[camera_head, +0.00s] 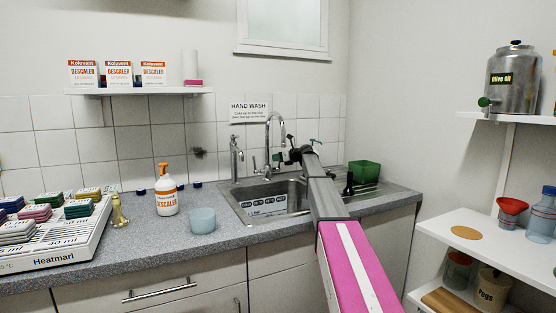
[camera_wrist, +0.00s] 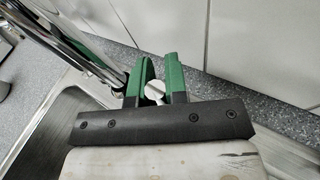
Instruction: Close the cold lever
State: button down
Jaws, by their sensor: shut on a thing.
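The tall chrome swan-neck tap (camera_head: 276,117) stands behind the sink (camera_head: 240,205); its chrome pipes (camera_wrist: 88,45) also show at the upper left in the wrist view. In the wrist view my gripper (camera_wrist: 158,75) has its green fingers closed around a small white knob (camera_wrist: 154,90), which looks like the tap's cold lever. Most of the lever is hidden by the fingers and my gripper's black body. In the head view my gripper (camera_head: 283,157) is beside the tap's base, partly hidden by my arm.
A slimmer chrome tap (camera_head: 235,158) stands to the left. A white-and-orange descaler bottle (camera_head: 166,192) and a pale blue cup (camera_head: 202,220) stand on the counter left of the sink. A green box (camera_head: 364,174) sits to the right. The tiled wall is close behind the taps.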

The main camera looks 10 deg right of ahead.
dwell(0.3)
jog(key=c, duration=1.1)
grip_release()
jog(key=shift+c, duration=0.2)
jog(key=v, duration=1)
jog(key=shift+d, duration=0.25)
jog(key=shift+s+r, duration=0.1)
jog(key=shift+s, duration=0.1)
